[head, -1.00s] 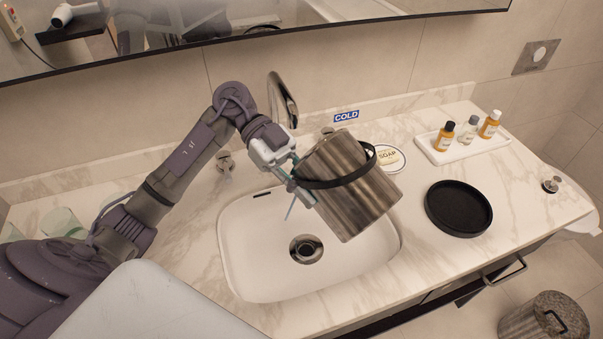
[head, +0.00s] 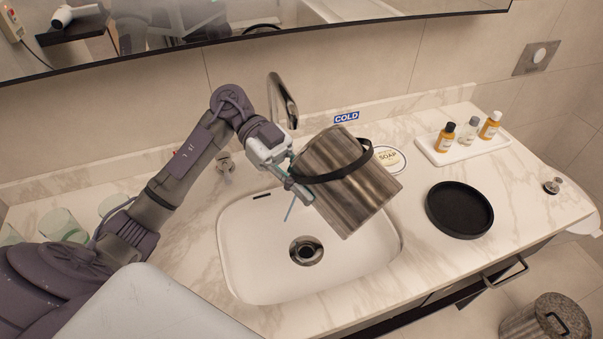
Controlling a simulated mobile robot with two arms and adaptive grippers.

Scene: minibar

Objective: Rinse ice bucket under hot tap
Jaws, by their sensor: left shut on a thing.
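The ice bucket (head: 352,197) is a brushed metal cylinder with a black band-like handle (head: 338,172) around it. It is tilted and held above the right part of the white sink (head: 243,262). My left gripper (head: 297,181) is shut on the bucket at its left side, by the handle. The chrome tap (head: 284,101) stands behind the sink, left of the bucket; no water shows at its spout. A tap knob (head: 225,163) is left of the spout. A blue COLD label (head: 346,117) is on the backsplash at the right. My right gripper is not in view.
A soap dish (head: 389,158) sits behind the bucket. A white tray (head: 464,150) with small bottles stands at the back right. A round black tray (head: 459,210) lies right of the sink. Glasses (head: 62,225) stand at the left. A mirror (head: 250,22) hangs above.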

